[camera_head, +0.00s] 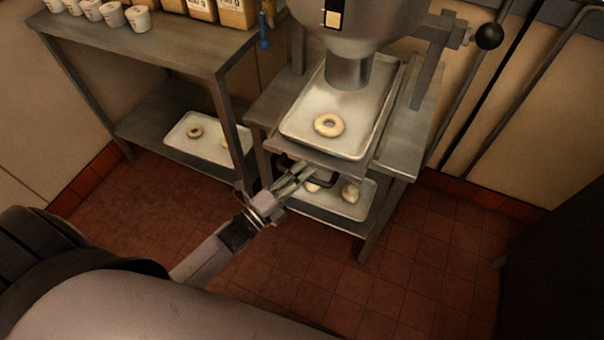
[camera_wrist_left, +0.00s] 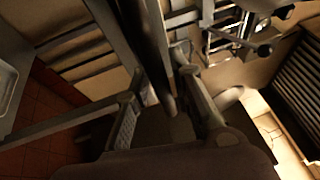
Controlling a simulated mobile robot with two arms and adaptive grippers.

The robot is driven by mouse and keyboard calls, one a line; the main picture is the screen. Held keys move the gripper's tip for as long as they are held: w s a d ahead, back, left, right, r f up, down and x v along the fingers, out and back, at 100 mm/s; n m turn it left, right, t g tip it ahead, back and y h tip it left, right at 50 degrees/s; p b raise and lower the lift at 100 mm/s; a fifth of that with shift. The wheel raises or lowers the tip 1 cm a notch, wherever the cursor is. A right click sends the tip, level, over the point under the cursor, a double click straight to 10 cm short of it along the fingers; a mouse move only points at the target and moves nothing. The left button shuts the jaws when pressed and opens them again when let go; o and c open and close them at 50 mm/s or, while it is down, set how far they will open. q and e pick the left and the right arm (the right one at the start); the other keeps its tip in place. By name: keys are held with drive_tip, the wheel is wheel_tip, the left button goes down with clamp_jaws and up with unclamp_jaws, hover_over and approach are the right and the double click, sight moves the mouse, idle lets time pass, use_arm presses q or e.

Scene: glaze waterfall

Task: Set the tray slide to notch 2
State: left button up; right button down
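The tray slide (camera_head: 322,160) is a metal plate under the hopper, with a pale tray (camera_head: 352,148) on it holding one ring of dough (camera_head: 329,125). A dark handle (camera_head: 283,161) hangs below the slide's front edge. My left gripper (camera_head: 297,178) is at this handle, partly hiding it. In the left wrist view its two fingers (camera_wrist_left: 165,115) stand apart, with a dark bar (camera_wrist_left: 160,55) between them, seemingly the handle. I cannot tell whether they touch it. No notch marks are legible. My right gripper is not in view.
A lower tray (camera_head: 345,207) with dough pieces lies on the shelf below the slide. A side table (camera_head: 130,45) with cups and boxes stands at left, another tray (camera_head: 182,146) on its lower shelf. A black-knobbed lever (camera_head: 489,36) is at right. The tiled floor (camera_head: 420,270) in front is clear.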

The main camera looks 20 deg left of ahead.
use_arm(q)
drive_tip(key=v, duration=1.2)
drive_tip(key=s+a+f+n+g+y, duration=0.15)
drive_tip(key=f+n, duration=0.25)
drive_tip(key=f, duration=0.5)
drive_tip(key=s+f+n+g+y, duration=0.3)
drive_tip(key=f+n, duration=0.1)
drive_tip(key=f, duration=0.5)
drive_tip(key=s+a+f+n+g+y, duration=0.1)
drive_tip(key=s+f+n+g+y, duration=0.2)
drive_tip(key=f, duration=0.6)
drive_tip(key=s+d+f+n+g, duration=0.1)
drive_tip(key=s+f+n+g, duration=0.4)
drive_tip(key=s, duration=0.6)
drive_tip(key=s+d+f+n+g, duration=0.1)
drive_tip(key=s+f+n+g, duration=0.3)
drive_tip(key=s+f, duration=0.6)
drive_tip(key=shift+s+n+g+y, duration=0.35)
drive_tip(key=shift+s+n+y, duration=0.1)
drive_tip(key=shift+n, duration=0.25)
drive_tip(key=shift+w+d, duration=0.1)
